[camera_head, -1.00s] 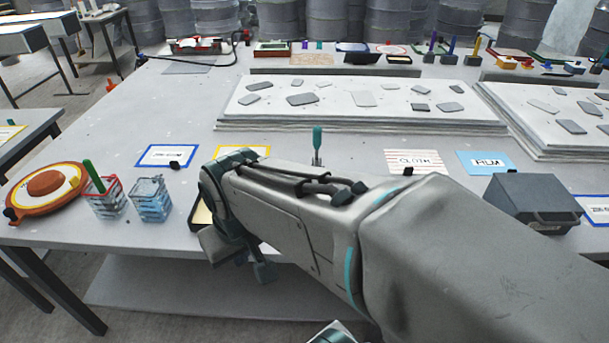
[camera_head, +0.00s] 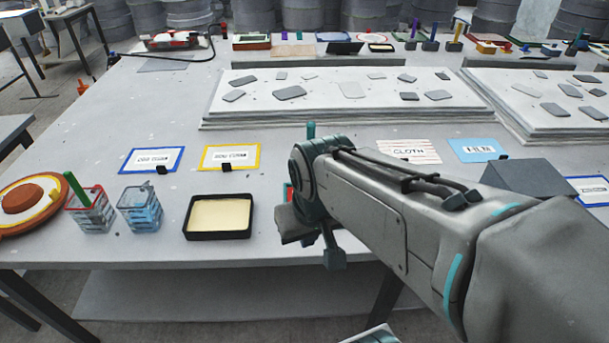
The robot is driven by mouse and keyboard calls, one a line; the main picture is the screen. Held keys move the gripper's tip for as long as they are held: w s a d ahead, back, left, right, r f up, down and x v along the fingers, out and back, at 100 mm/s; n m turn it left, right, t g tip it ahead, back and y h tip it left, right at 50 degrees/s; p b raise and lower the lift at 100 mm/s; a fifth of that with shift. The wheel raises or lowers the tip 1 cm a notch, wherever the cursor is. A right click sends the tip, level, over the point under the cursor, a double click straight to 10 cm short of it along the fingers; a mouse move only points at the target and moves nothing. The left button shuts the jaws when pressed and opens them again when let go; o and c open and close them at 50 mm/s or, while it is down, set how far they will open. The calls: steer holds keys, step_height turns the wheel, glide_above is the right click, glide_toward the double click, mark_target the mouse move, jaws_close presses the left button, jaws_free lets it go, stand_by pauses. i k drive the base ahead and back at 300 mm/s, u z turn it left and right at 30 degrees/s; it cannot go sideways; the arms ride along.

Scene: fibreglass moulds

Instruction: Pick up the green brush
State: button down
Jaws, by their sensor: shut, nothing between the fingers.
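A green handle (camera_head: 75,188), which looks like the green brush, leans upright in a red-rimmed basket (camera_head: 100,216) at the left front of the table. The basket hides its lower end. My gripper (camera_head: 333,258) hangs near the table's front edge, right of the tan-filled black tray. It is shut and empty, well to the right of the red-rimmed basket and apart from both handles.
A blue basket (camera_head: 141,208) stands beside the red-rimmed one. An orange round container (camera_head: 20,200) is at far left. The black tray (camera_head: 191,226) lies between the baskets and my gripper. A grey box (camera_head: 535,177) stands at right. Raised white slabs (camera_head: 225,112) lie behind.

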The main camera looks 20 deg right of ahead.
mark_target(69, 175)
steer(key=u, duration=2.2)
steer(key=i, duration=2.6)
steer(key=z, duration=3.4)
